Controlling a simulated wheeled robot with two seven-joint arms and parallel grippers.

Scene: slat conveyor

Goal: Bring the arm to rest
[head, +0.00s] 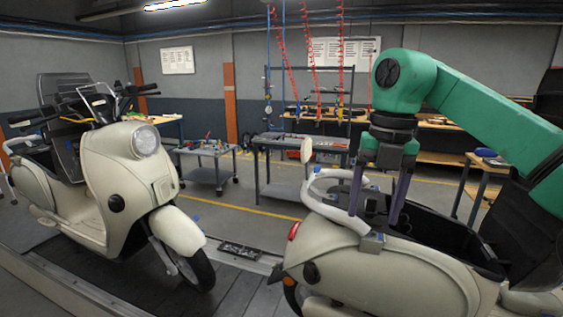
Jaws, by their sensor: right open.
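My right arm (490,110) is green and comes in from the right edge, bent over the nearer scooter. My right gripper (377,212) points straight down with its two dark fingers apart. It is open, and I see nothing held between the fingers. The fingertips are over or beside the rear of the cream scooter (390,275), near its pale grab rail (335,207) and open black seat well (435,228). I cannot tell whether they touch it. My left gripper is not in view.
Another cream scooter (100,185) stands at the left on the slat conveyor (235,290). A grey tool cart (205,165) and a workbench (300,145) stand behind. Red coiled hoses (317,60) hang from above. Floor between the scooters and benches is mostly clear.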

